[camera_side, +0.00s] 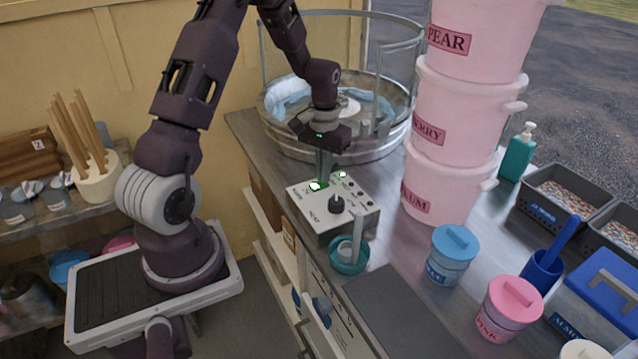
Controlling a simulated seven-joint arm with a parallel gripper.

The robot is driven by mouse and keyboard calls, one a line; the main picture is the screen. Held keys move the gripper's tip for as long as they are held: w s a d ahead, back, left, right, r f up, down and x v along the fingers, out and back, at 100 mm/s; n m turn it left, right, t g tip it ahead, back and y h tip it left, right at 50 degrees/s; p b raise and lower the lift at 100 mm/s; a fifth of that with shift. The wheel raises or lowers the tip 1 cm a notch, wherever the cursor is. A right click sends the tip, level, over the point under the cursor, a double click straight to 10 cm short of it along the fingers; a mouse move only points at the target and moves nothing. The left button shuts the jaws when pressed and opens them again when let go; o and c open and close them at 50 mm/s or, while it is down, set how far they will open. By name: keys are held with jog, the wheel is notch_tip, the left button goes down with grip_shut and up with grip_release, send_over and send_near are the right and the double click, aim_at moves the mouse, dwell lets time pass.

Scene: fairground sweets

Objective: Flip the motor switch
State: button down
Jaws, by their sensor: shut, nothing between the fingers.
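A grey control box (341,219) with a pale top panel stands on the metal counter.
A round metal pan with a clear guard (384,148) stands behind the box. Stacked pink tubs (447,117) stand to the right. A teal cup (348,256) sits at the box's front. Blue (453,251) and pink (508,308) lidded jars stand on the counter at right.

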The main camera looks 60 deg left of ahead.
jog(key=shift+f, duration=0.15)
jog(key=shift+r, duration=3.5)
jog(key=s+d+r+m+t, duration=0.1)
jog(key=s+d+r+m, duration=0.1)
jog(key=s+d+r, duration=0.35)
jog(key=s+d+r+m+t, duration=0.1)
jog(key=s+d+r+t, duration=0.1)
jog(key=d+r, duration=0.6)
jog(key=s+d+r+m+t, duration=0.2)
jog(key=s+d, duration=0.5)
jog(key=s, duration=0.5)
jog(key=shift+m+t, duration=0.3)
jog(key=shift+m, duration=0.2)
jog(key=shift+d, duration=0.1)
